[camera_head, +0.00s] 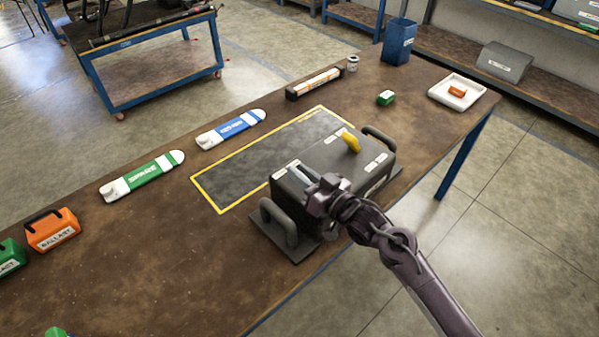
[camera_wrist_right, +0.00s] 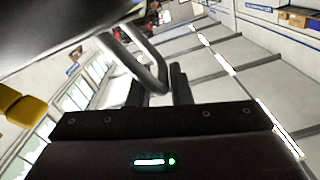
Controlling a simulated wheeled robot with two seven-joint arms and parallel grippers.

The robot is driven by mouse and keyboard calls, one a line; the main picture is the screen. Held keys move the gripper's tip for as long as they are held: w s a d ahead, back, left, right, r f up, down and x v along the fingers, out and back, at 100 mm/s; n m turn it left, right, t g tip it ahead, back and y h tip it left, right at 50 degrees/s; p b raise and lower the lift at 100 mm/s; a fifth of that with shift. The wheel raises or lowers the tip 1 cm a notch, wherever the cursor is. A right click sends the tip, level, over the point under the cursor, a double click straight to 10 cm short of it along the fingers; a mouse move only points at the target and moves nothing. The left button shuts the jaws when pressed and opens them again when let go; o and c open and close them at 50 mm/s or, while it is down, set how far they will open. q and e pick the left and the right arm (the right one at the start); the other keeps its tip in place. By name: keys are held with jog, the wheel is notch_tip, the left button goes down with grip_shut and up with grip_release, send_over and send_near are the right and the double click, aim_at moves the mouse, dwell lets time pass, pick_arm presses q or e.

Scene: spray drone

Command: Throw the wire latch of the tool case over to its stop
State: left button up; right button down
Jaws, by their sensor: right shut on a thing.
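The dark grey tool case (camera_head: 318,160) stands on the workbench, with a yellow piece (camera_head: 351,143) on its lid and a loop handle at each end. My right gripper (camera_head: 316,190) is at the near left part of the case, by its top. In the right wrist view, the gripper (camera_wrist_right: 158,88) is shut on a grey bent bar, the wire latch (camera_wrist_right: 130,58), which runs up between the fingers toward the dark case. In the head view my gripper hides most of the latch; its stop cannot be made out. My left gripper is not in view.
The workbench (camera_head: 140,255) has a yellow-edged dark mat (camera_head: 245,165) behind the case. Green (camera_head: 142,178) and blue (camera_head: 230,128) labelled tools lie beyond. An orange ballast block (camera_head: 52,232) is at left. A white tray (camera_head: 470,84) and blue bin (camera_head: 397,42) stand far right.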

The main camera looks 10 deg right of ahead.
jog(key=m, duration=0.1)
jog(key=m+p, duration=0.1)
jog(key=w+d+m, duration=0.1)
jog(key=shift+r+p, duration=0.25)
jog(key=shift+p, duration=0.1)
jog(key=shift+w+d+f+m+p, duration=0.1)
jog(key=shift+w+d+m+p, duration=0.25)
jog(key=shift+m, duration=0.35)
jog(key=shift+s+d, duration=0.1)
